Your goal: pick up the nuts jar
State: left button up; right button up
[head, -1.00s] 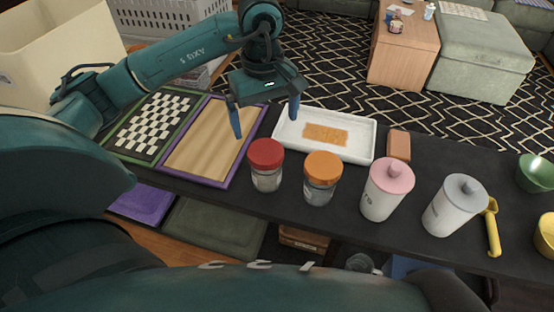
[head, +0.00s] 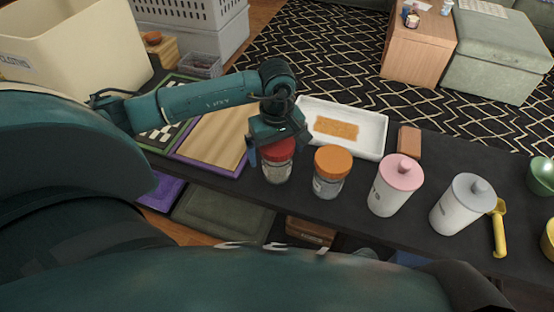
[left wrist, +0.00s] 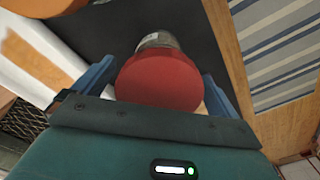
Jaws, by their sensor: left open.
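A clear glass jar with a red lid (head: 278,172) stands upright on the dark table. In the left wrist view its lid (left wrist: 160,82) fills the space between my fingers. My left gripper (head: 279,148) is open over this jar, one finger on each side of the lid; whether they touch it I cannot tell. A glass jar with an orange lid (head: 331,164) stands just to its right. A pink-lidded canister (head: 396,188) and a grey-lidded canister (head: 461,205) stand further right. I cannot read which one is the nuts jar. My right gripper is not in view.
A white tray (head: 372,145) with an orange-brown patch lies behind the jars, beside a brown block (head: 409,140). A wooden board (head: 212,143) and a checkered board (head: 162,137) lie left. A yellow scoop (head: 499,230) and green bowl (head: 542,176) are right.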

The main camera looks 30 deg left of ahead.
pick_arm(q)
jog(key=shift+f, duration=0.1)
jog(key=c, duration=1.1)
notch_tip(320, 180, up, 9)
jog(key=shift+w+r+b, duration=0.1)
jog(key=shift+b, duration=0.25)
jog(key=shift+r+n, duration=0.3)
jog(key=shift+n, duration=0.4)
jog(key=shift+r+n, duration=0.1)
jog(key=shift+n, duration=0.5)
jog(key=n, duration=0.3)
